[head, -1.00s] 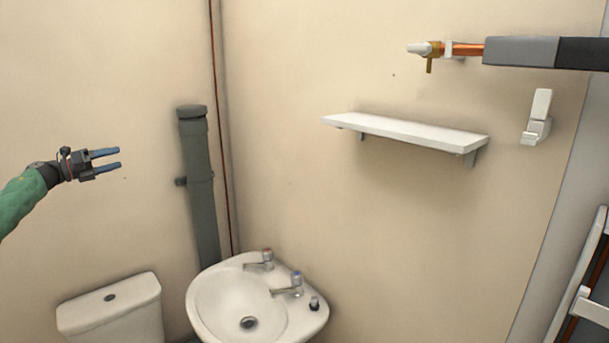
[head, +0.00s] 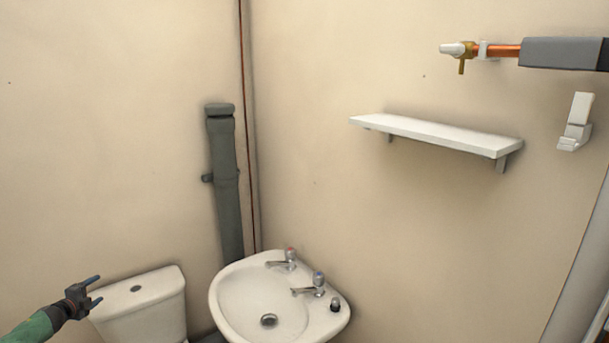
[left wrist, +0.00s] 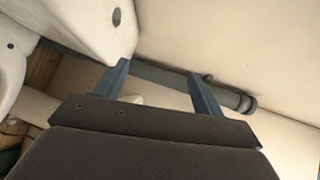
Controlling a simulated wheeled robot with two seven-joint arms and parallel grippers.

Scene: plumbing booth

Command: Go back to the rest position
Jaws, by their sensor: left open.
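My left gripper (head: 96,291) is low at the left of the head view, with its blue fingers apart and nothing between them. It appears in front of the left side of the white toilet cistern (head: 140,306). In the left wrist view both fingers of the left gripper (left wrist: 160,88) show, spread and empty, with the cistern (left wrist: 85,22) at the upper left and the grey waste pipe (left wrist: 165,78) behind. I cannot tell the exact gap to the cistern. My right gripper is not in view.
A white washbasin (head: 250,290) with two taps stands right of the cistern. The grey vertical pipe (head: 225,190) rises in the corner. A white shelf (head: 440,134) and a copper pipe with a valve (head: 463,52) are on the right wall. The wall at upper left is bare.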

